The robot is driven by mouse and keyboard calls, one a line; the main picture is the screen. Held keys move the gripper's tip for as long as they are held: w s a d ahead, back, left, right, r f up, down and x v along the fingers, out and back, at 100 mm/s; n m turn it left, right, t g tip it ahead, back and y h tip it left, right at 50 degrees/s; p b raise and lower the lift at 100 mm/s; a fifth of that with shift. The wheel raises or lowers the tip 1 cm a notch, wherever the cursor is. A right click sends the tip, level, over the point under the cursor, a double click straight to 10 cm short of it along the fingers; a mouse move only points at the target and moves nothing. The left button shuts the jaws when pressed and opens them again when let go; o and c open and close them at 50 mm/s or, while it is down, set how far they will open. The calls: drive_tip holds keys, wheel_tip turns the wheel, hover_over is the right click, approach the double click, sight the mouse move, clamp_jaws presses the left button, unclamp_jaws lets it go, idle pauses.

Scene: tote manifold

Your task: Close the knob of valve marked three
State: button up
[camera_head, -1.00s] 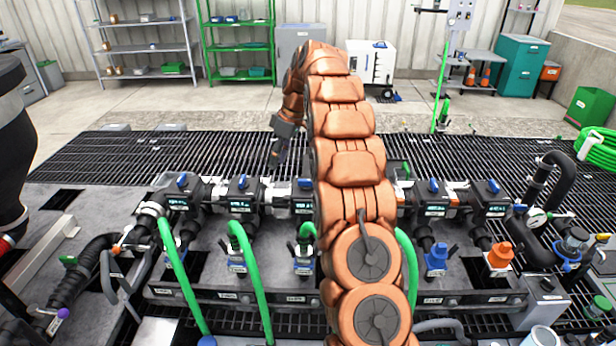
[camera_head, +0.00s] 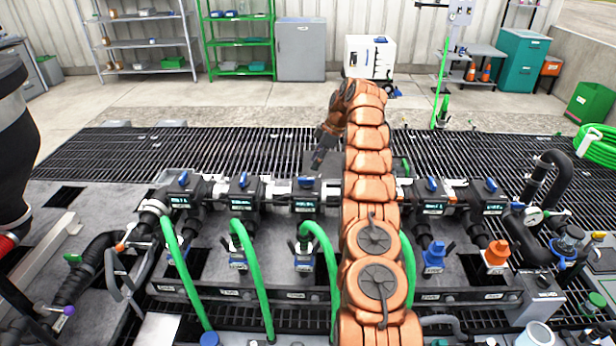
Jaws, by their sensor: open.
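A row of black valve bodies with small displays and blue knobs runs across the manifold. Blue knobs show at the first valve (camera_head: 183,178), second valve (camera_head: 243,180), third valve from the left (camera_head: 306,181), and two on the right (camera_head: 431,184) (camera_head: 490,185). The markings are too small to read, so I cannot tell which is marked three. My gripper (camera_head: 317,164) is open and points down, just behind and above the third valve from the left, apart from its knob as far as I can see. My orange arm hides the part of the row to its right.
Green hoses (camera_head: 253,275) arch from the front of the valves. Blue (camera_head: 433,258) and orange (camera_head: 496,255) fittings stand at the front right. A pressure gauge (camera_head: 534,217) and black bent pipe are at far right.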

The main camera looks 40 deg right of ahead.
sight(307, 179)
drive_tip(key=shift+b+x, duration=2.3)
drive_tip(key=shift+x, duration=1.6)
clamp_jaws()
